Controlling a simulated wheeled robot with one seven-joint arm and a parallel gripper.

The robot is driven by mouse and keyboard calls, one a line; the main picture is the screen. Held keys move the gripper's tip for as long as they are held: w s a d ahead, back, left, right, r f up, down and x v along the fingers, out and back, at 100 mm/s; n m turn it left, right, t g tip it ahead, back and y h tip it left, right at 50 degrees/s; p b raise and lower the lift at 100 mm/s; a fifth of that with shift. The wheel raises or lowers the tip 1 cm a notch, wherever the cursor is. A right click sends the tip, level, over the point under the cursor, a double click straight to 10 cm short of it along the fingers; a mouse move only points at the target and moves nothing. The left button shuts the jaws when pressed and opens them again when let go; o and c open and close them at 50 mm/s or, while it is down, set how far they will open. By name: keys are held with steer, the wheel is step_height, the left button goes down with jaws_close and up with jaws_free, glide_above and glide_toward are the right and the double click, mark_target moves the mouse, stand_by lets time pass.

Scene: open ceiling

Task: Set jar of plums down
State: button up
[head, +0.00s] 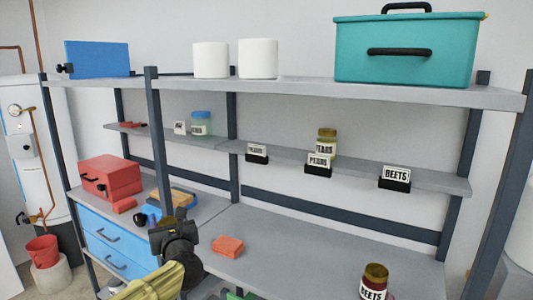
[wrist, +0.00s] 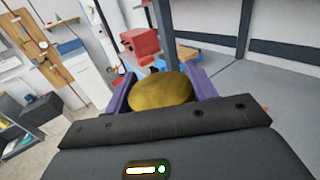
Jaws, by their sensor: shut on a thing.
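My gripper (wrist: 163,92) is shut on a jar with a gold lid (wrist: 162,91); its purple fingers sit on both sides of the lid. The jar's body and label are hidden below the lid, so I cannot read its name. In the head view my gripper (head: 172,224) is in front of the lower worktop, near its left part, and the jar is mostly hidden. On the narrow middle shelf (head: 285,155) stand small black label holders: a left one (head: 257,153) hard to read, a middle one (head: 318,165) that seems to read PLUMS, and a BEETS one (head: 394,178).
A gold-lidded jar reading PEARS (head: 327,142) stands behind the middle label. A blue-lidded jar (head: 200,123) is farther left. A beets jar (head: 374,283) and orange block (head: 228,246) are on the lower worktop (head: 300,250). A red toolbox (head: 110,177) stands left. Shelf posts flank the bay.

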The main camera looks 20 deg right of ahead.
steer(key=s+d+r+m+h, duration=0.1)
steer(key=s+d+r+h, duration=0.1)
steer(key=s+d+r, duration=0.2)
steer(key=s+d+r+m+g+h, duration=0.1)
steer(key=s+d+r, duration=0.4)
steer(key=d+r, duration=0.5)
steer(key=s+d+r+m+h, duration=0.3)
steer(key=d+r, duration=0.4)
steer(key=d, duration=0.3)
steer(key=shift+s+h, duration=0.65)
steer(key=shift+h, duration=0.35)
steer(key=shift+w+r, duration=0.1)
